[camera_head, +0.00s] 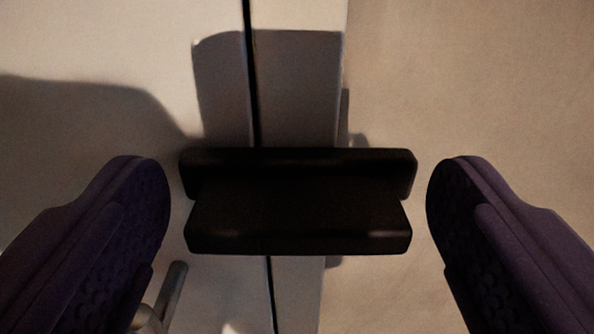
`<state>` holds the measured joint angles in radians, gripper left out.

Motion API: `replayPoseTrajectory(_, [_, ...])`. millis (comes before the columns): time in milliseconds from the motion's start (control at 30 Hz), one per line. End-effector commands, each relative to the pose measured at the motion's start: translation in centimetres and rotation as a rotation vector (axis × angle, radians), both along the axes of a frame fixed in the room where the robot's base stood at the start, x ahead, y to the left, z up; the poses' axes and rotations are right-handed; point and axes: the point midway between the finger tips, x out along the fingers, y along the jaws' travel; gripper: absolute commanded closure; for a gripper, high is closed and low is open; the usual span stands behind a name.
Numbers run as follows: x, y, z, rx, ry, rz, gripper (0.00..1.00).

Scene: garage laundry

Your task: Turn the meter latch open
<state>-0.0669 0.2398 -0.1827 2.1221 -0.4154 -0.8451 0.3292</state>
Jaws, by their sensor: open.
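The meter latch (298,205) is a black bar lying horizontally across the middle of the picture. It spans the dark vertical seam of a pale cabinet front. My gripper (298,212) is open, with one dark purple finger on each side of the latch. The left finger stands just off the latch's left end and the right finger just off its right end, with a small gap showing at each. How far the fingertips are from the latch in depth I cannot tell.
The pale cabinet front (95,45) fills the left, with a narrow strip right of the seam. A beige wall (475,75) fills the right. A small metal rod (171,292) shows at the lower left, partly behind the left finger. Shadows fall around the latch.

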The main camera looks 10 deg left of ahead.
Motion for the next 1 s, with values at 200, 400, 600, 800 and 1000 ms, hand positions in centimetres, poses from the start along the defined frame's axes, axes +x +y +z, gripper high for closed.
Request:
replayPoseTrajectory(200, [-0.01, 0.0, 0.0, 0.0, 0.0, 0.0, 0.22])
replayPoseTrajectory(400, [-0.02, -0.01, 0.01, 0.0, 0.0, 0.0, 0.67])
replayPoseTrajectory(600, [-0.02, -0.01, -0.06, -0.011, -0.003, 0.0, 0.67])
replayPoseTrajectory(800, [-0.01, -0.01, -0.29, -0.075, -0.018, -0.001, 0.67])
replayPoseTrajectory(1000, [-0.03, 0.04, -0.52, -0.211, -0.047, -0.001, 0.67])
